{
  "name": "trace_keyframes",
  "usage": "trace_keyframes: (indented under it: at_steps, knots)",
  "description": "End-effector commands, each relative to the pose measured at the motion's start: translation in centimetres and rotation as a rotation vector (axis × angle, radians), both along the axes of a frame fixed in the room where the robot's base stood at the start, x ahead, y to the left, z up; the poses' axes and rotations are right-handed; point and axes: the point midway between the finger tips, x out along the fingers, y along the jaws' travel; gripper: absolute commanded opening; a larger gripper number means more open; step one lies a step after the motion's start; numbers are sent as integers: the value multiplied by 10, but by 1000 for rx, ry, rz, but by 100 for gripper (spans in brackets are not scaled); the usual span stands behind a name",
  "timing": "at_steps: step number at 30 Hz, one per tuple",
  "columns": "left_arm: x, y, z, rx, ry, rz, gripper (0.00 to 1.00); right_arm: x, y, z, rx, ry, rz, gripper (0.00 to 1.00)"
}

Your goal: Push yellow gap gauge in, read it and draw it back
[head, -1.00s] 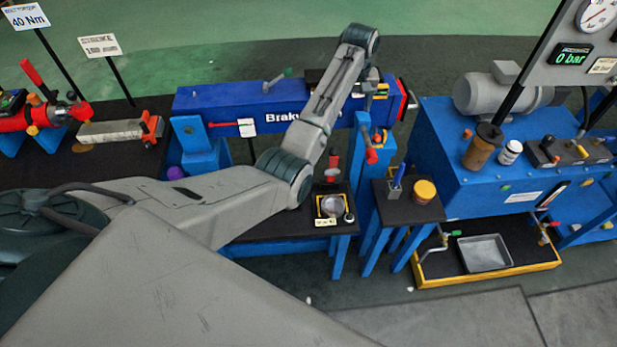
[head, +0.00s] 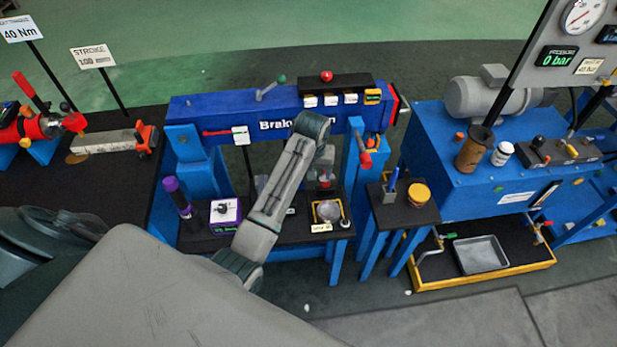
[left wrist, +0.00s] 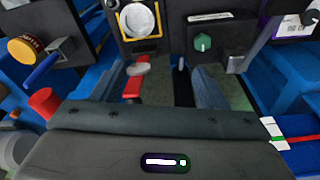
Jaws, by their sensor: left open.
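In the head view my forearm hides the gripper. My right gripper is not in view.
A red-tipped lever (head: 365,158) hangs at the right post. A small stand with a yellow jar (head: 418,194) is to the right.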

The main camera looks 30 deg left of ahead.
Motion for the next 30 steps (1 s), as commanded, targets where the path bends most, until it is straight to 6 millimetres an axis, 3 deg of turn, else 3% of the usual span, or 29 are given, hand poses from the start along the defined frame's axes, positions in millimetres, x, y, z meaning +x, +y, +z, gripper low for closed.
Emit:
trace_keyframes:
  at_steps: [6, 25, 30]
  knots:
    - [-18, 2, -8, 8, -10, -21, 67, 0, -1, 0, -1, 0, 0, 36]
    - [-22, 2, -10, 9, -12, -26, 67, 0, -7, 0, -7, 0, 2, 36]
    - [-52, 5, -21, 21, -20, -55, 67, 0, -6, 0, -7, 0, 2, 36]
